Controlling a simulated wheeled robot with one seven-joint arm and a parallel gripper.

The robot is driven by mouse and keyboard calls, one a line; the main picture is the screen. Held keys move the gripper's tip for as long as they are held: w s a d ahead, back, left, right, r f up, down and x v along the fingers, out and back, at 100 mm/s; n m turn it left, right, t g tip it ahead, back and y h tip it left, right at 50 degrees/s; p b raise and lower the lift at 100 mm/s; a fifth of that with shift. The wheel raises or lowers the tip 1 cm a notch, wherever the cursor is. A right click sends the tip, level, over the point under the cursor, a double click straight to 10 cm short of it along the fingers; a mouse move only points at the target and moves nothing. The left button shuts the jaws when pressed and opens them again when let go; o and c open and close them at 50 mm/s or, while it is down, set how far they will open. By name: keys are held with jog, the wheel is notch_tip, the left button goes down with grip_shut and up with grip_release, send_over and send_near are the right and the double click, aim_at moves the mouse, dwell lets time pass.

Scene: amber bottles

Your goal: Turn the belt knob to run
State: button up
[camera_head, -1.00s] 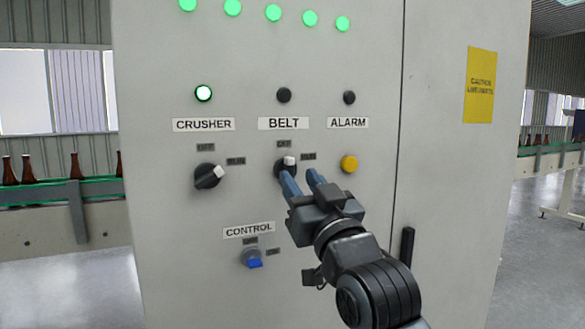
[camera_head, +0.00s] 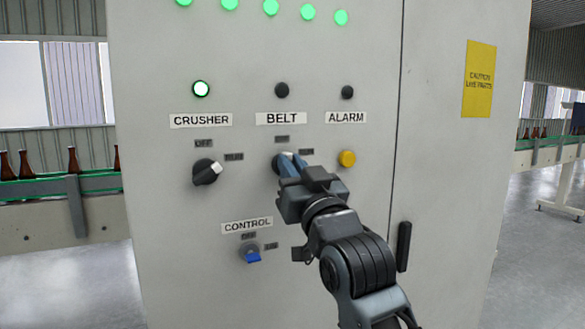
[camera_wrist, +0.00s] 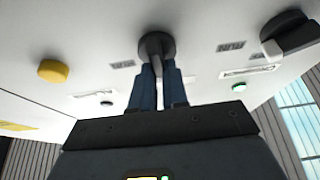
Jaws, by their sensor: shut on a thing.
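The belt knob (camera_head: 278,163) is a dark round knob below the BELT label (camera_head: 282,118) on the grey cabinet. My gripper (camera_head: 291,160) reaches it from the lower right and is shut on it, hiding much of it and its pointer. In the wrist view the blue fingers (camera_wrist: 158,88) close on the grip bar of the belt knob (camera_wrist: 155,45). The lamp above BELT (camera_head: 282,90) is dark.
The crusher knob (camera_head: 206,172) is left of the belt knob, with its lamp (camera_head: 201,89) lit. The yellow alarm button (camera_head: 347,158) is close on the right. A blue control switch (camera_head: 251,254) sits below. Bottles (camera_head: 73,161) stand on a conveyor at left.

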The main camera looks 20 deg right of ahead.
jog(key=shift+m+h, duration=0.4)
jog(key=shift+m, duration=0.3)
grip_shut()
jog(key=shift+d+f+m+g+h+b, duration=0.1)
jog(key=shift+m+g+h+b, duration=0.7)
jog(key=shift+m+b, duration=1.3)
jog(key=shift+d+m+g+h+b, duration=0.1)
jog(key=shift+m+g+h+b, duration=0.25)
jog(key=shift+m+h+b, duration=1.75)
jog(key=shift+f+m+g+h+b, duration=0.15)
jog(key=shift+m+g+b, duration=0.7)
jog(key=shift+m, duration=2.35)
jog(key=shift+r+t+b, duration=0.15)
jog(key=shift+t+b, duration=0.15)
jog(key=o, duration=0.7)
grip_release()
jog(key=shift+s, duration=0.1)
